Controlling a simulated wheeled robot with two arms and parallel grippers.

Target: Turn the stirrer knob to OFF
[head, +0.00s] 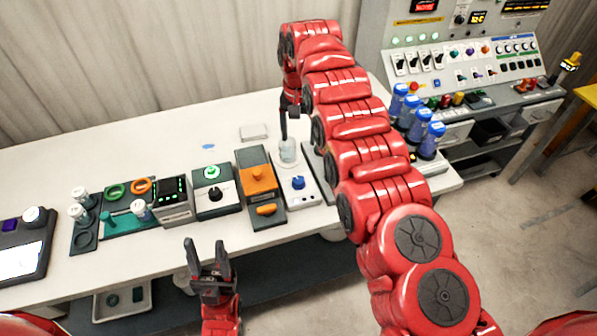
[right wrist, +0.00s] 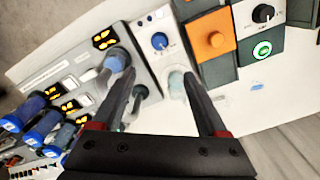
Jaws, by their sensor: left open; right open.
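The stirrer is a white unit (head: 301,194) on the table with a blue knob (head: 297,183) on its front part. A clear beaker (head: 288,151) stands behind the knob. In the right wrist view the blue knob (right wrist: 159,41) lies beyond my fingertips, and the beaker (right wrist: 177,82) shows between the fingers. My right gripper (right wrist: 158,72) is open and apart from the knob; in the head view it hangs above and behind the beaker, partly hidden by my arm. The knob's pointer setting is too small to read. My left gripper (head: 208,242) is open and empty in front of the table.
Left of the stirrer stand an orange-topped unit (head: 259,179), a unit with a black knob and green button (head: 213,190), and a display box (head: 172,197). Blue-capped bottles (head: 432,141) stand to the right. A control console (head: 455,65) is behind right. The table's back left is clear.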

